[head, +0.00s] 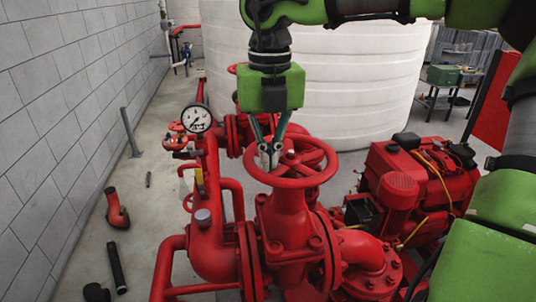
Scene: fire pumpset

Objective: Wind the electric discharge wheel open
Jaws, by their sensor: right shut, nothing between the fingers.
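The red discharge handwheel (313,178) sits level on top of a red valve body (287,222) in the middle of the head view. My right gripper (268,160) points down from above at the left part of the wheel. Its fingers are shut with nothing seen between them. The fingertips overlap the wheel's inner left area in the picture; I cannot tell whether they touch the rim or a spoke. The gripper hides part of the wheel's back left side. My left gripper is not in view.
A pressure gauge (196,119) stands on red piping left of the wheel. A red engine (400,180) is at the right. A large white tank (345,85) stands behind. Loose pipe pieces (117,208) lie on the floor by the block wall (60,110).

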